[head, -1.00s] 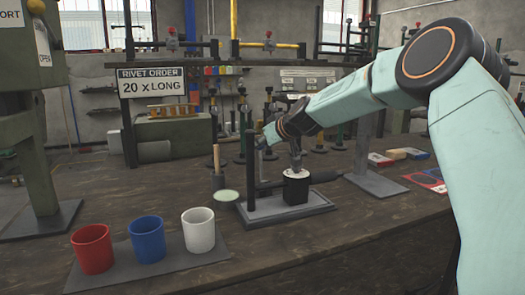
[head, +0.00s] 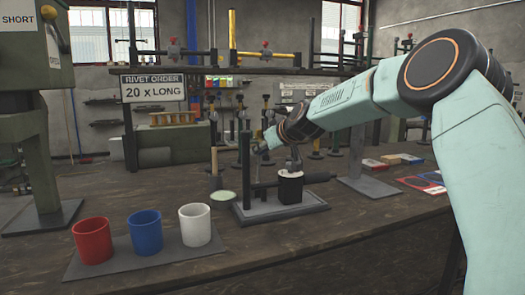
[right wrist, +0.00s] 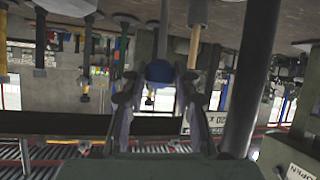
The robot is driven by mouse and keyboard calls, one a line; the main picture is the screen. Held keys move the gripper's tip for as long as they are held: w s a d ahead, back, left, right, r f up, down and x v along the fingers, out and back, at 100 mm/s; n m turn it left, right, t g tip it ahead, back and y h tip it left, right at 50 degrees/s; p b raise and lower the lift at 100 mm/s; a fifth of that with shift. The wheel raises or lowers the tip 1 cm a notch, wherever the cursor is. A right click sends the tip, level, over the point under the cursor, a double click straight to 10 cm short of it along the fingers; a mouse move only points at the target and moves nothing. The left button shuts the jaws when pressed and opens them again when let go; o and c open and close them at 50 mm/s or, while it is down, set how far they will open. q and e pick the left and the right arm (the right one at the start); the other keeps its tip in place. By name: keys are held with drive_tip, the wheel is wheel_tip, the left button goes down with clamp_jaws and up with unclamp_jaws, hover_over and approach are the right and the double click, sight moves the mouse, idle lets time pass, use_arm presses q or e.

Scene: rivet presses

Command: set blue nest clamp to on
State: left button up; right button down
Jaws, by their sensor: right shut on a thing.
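A press nest fixture stands on a grey base plate (head: 310,204) in the middle of the bench in the head view. It has a black block (head: 290,189) with a pale top and a dark upright post (head: 245,172). My right gripper (head: 263,147) reaches in from the right above the fixture, beside the post. In the right wrist view, which looks upside down, my right gripper (right wrist: 160,78) is shut on a round blue knob (right wrist: 159,70) between its fingertips. The knob is hidden in the head view. My left gripper is not in view.
Red (head: 92,241), blue (head: 146,232) and white (head: 195,225) cups stand on a dark mat at front left. A wooden-handled tool (head: 214,168) and a pale green dish (head: 223,198) sit left of the fixture. A green press (head: 45,150) stands far left.

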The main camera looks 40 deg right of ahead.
drive_tip(key=shift+s+a+f, duration=0.2)
drive_tip(key=shift+s+f, duration=0.05)
drive_tip(key=shift+f, duration=0.25)
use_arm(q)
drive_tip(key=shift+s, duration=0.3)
use_arm(e)
drive_tip(key=shift+f, duration=0.2)
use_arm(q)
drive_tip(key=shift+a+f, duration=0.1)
use_arm(e)
drive_tip(key=c, duration=1.4)
unclamp_jaws()
drive_tip(key=o, duration=0.4)
drive_tip(key=shift+s+d+r, duration=0.1)
drive_tip(key=shift+d+r, duration=0.05)
drive_tip(key=shift+r, duration=0.2)
drive_tip(key=shift+r, duration=0.1)
